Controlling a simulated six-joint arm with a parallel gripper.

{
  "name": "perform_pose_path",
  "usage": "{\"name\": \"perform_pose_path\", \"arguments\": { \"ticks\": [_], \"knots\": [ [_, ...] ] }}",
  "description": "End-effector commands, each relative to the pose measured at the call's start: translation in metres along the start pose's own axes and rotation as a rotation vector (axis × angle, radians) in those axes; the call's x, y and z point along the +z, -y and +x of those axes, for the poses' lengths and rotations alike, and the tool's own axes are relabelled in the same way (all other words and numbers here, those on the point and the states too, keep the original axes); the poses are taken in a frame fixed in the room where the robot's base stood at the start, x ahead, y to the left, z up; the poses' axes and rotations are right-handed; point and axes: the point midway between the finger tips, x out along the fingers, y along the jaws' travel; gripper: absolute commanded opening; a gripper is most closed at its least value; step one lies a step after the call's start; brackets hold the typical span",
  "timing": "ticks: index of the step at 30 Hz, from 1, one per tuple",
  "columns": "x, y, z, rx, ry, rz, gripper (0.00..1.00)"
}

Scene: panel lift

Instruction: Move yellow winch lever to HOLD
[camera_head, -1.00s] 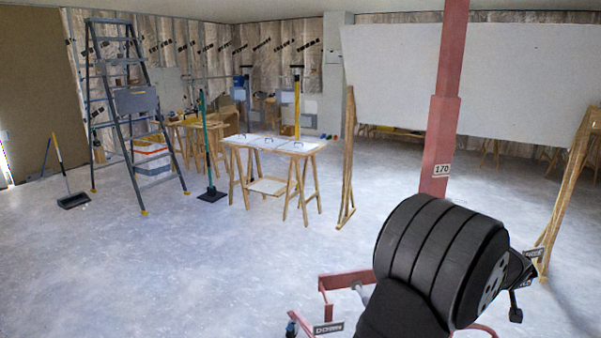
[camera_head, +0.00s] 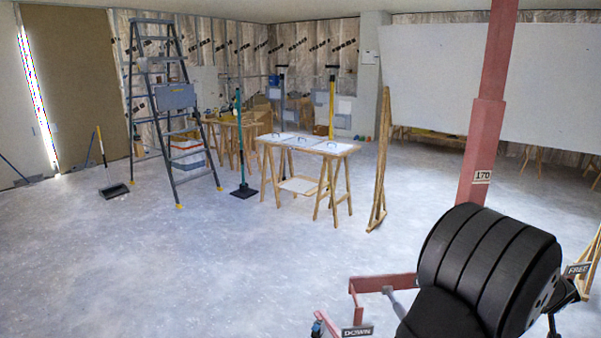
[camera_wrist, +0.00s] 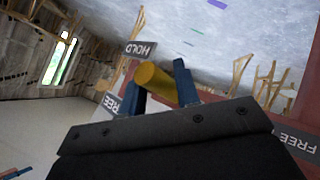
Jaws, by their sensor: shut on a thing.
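In the wrist view, the yellow winch lever (camera_wrist: 152,84) shows as a short cylinder between the two blue fingers of my gripper (camera_wrist: 160,88). My gripper is shut on it. A dark plate reading HOLD (camera_wrist: 140,48) is just above the lever in the picture. A plate reading FREE (camera_wrist: 112,105) is at the lower left of the lever, partly hidden by a finger. In the head view, my gripper and the lever are hidden behind my black arm; the red lift mast (camera_head: 485,120) stands behind it.
Another FREE plate (camera_wrist: 297,138) is at the right of the wrist view. The head view shows a DOWN plate (camera_head: 357,331) low on the red lift frame (camera_head: 385,283). A white panel (camera_head: 430,85), trestle table (camera_head: 305,145) and stepladder (camera_head: 175,95) stand behind.

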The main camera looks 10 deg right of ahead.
Motion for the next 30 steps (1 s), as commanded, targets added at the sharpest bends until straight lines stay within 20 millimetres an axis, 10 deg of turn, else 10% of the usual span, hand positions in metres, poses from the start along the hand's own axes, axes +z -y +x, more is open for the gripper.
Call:
{"name": "perform_pose_path", "arguments": {
  "ticks": [30],
  "knots": [
    [0.012,0.011,0.014,0.000,0.002,0.002,0.03]
  ]
}}
